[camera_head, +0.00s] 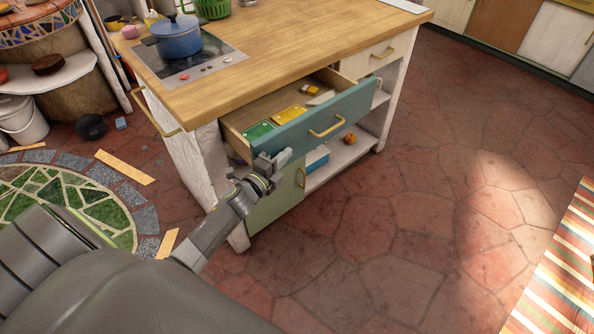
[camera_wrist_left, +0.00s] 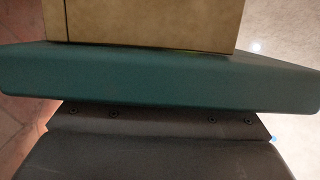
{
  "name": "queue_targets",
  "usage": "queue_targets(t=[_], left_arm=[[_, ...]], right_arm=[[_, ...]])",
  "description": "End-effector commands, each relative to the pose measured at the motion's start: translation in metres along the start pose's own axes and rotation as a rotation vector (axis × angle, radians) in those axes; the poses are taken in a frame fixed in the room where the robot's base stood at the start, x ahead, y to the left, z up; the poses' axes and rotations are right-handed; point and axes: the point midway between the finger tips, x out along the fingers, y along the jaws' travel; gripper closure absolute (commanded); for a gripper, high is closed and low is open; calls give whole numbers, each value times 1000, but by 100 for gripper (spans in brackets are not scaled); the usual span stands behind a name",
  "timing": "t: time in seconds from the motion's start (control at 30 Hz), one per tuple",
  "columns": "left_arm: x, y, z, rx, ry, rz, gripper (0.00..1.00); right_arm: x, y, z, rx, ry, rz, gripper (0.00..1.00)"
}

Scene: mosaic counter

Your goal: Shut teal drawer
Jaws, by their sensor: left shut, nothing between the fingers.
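The teal drawer (camera_head: 312,125) stands open under the wooden counter top, with its brass handle (camera_head: 326,126) on the front. Green and yellow items lie inside it. My left gripper (camera_head: 275,160) is shut and empty at the left end of the drawer front. In the left wrist view the teal drawer front (camera_wrist_left: 160,78) crosses the picture right beyond my gripper (camera_wrist_left: 160,118); I cannot tell whether they touch. My right gripper is not in view.
The wooden counter (camera_head: 290,40) carries a blue pot (camera_head: 178,38) on a hob. A green cabinet door (camera_head: 277,200) and open shelves (camera_head: 340,155) are below the drawer. The tiled floor (camera_head: 400,240) in front is clear. A striped rug (camera_head: 560,270) lies at the right.

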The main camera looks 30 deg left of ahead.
Motion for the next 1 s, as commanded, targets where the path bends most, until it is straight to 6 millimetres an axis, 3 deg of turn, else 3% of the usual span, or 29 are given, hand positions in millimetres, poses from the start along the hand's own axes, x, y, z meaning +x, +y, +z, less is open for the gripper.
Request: queue_targets(t=[0.2,0.4,0.6,1.0], left_arm=[[12,3,48,5,-2,1,100],[19,2,76,2,-1,1,100],[22,1,89,-1,0,0,100],[23,0,92,-1,0,1,100]], right_arm=[[18,-2,2,0,0,0,64],[27,-2,3,0,0,0,64],[30,-3,3,0,1,0,64],[30,-2,3,-1,1,1,64]])
